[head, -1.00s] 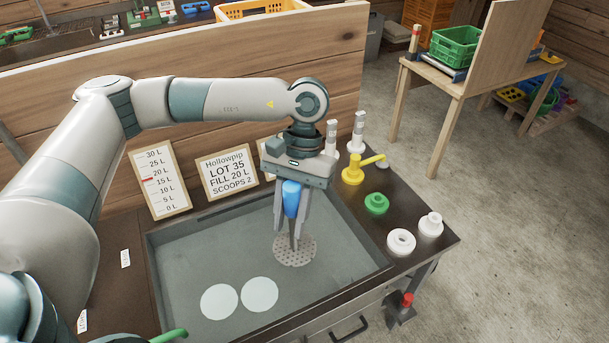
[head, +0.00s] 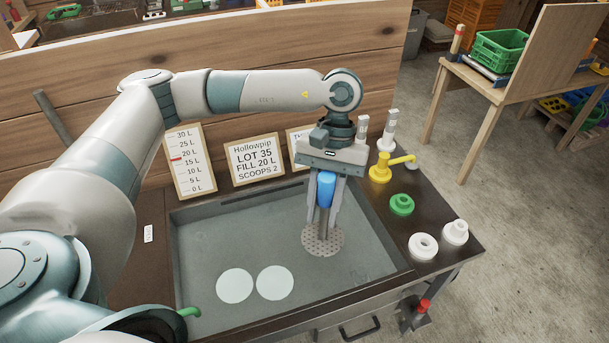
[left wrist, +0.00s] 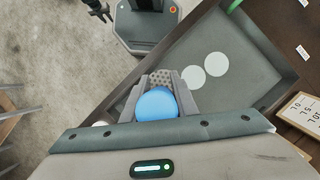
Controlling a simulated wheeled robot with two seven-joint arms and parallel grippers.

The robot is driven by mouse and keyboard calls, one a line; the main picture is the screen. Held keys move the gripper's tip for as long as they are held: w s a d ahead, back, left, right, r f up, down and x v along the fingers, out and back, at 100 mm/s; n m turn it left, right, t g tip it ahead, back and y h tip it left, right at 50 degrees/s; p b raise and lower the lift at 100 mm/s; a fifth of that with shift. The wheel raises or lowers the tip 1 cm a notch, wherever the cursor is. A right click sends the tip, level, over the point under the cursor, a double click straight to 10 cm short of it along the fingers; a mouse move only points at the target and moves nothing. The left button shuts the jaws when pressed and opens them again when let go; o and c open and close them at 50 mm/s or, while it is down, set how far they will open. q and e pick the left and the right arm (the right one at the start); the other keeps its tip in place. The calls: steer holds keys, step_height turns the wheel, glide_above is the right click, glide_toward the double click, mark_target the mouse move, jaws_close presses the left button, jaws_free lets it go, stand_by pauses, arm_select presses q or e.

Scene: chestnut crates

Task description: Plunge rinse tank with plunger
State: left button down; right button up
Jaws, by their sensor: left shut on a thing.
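The rinse tank (head: 185,275) is a wide grey basin set in a dark bench. The plunger has a blue handle (head: 326,188) and a round grey perforated disc (head: 322,240) at its foot. My left gripper (head: 325,212) points down over the tank's right part, shut on the plunger and holding it nearly upright. In the left wrist view the blue handle top (left wrist: 157,104) sits between the fingers, with part of the disc (left wrist: 161,78) beyond. I cannot tell the disc's exact height or the water level.
Two white discs (head: 235,286) show in the tank's front left part. A yellow tap-like fitting (head: 380,170), a green ring (head: 401,204) and white round parts (head: 423,246) stand on the right rim. Signs (head: 254,160) lean behind. A wooden board (head: 120,75) closes the back.

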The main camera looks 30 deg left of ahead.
mark_target(328, 207)
arm_select(q)
steer(key=w+n+h, duration=0.1)
steer(key=n, duration=0.1)
steer(key=f+n+t+b, duration=0.1)
steer(key=n, duration=0.2)
steer(key=w+f+n+h, duration=0.1)
steer(key=n, duration=0.1)
steer(key=shift+w+a+n+t+h, duration=0.15)
steer(key=shift+w+n+t+h, duration=0.15)
steer(key=n, duration=0.2)
steer(key=w+a+n+t+b, duration=0.1)
steer(key=n, duration=0.1)
steer(key=w+n+t+h, duration=0.1)
steer(key=shift+a+f+n, duration=0.15)
steer(key=shift+f+n, duration=0.2)
steer(key=shift+n, duration=0.05)
steer(key=w+a+n+t+y+b, duration=0.2)
steer(key=w+a+n+t, duration=0.2)
steer(key=a+n, duration=0.4)
steer(key=n+t, duration=0.1)
steer(key=n, duration=0.6)
steer(key=shift+w+y+b, duration=0.2)
steer(key=shift+y+b, duration=0.1)
steer(key=shift+b, duration=0.05)
steer(key=shift+f, duration=0.15)
